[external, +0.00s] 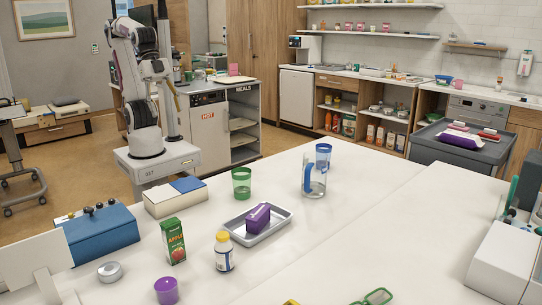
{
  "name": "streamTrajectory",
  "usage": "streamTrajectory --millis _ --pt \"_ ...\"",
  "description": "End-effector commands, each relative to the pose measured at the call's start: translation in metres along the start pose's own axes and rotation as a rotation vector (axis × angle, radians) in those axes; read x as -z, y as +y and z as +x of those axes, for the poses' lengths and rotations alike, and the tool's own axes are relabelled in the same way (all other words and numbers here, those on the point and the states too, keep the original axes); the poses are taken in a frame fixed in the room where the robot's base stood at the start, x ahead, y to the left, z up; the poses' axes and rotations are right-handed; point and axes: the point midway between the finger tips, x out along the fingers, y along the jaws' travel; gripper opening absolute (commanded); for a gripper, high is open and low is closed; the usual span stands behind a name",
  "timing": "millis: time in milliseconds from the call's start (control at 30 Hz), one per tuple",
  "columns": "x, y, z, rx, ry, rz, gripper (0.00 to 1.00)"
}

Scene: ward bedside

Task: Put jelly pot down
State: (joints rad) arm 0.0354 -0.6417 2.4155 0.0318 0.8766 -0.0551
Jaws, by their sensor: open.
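A small purple pot (166,291), which looks like the jelly pot, stands upright on the white table at the near left, close to the picture's lower edge. My gripper (175,96) is small and partly hidden beside my folded arm, at the back left beyond the table. It is open, with nothing seen in it. It is far from the purple pot and touches nothing on the table.
Near the pot stand a grey round tin (110,272), an apple juice carton (173,241) and a white bottle (223,252). A grey tray (279,229) holds a purple box (258,218). A clear jug (314,178) stands farther back. The table's right half is mostly clear.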

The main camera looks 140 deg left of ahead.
Motion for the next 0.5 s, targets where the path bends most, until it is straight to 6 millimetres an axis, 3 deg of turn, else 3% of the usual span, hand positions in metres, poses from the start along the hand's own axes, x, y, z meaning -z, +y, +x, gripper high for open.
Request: streamTrajectory --millis 200,500 --pt "-0.031 -0.003 -0.002 -0.006 0.000 0.001 0.57" --pt "-0.039 -0.003 -0.002 -0.008 -0.001 0.004 0.57"
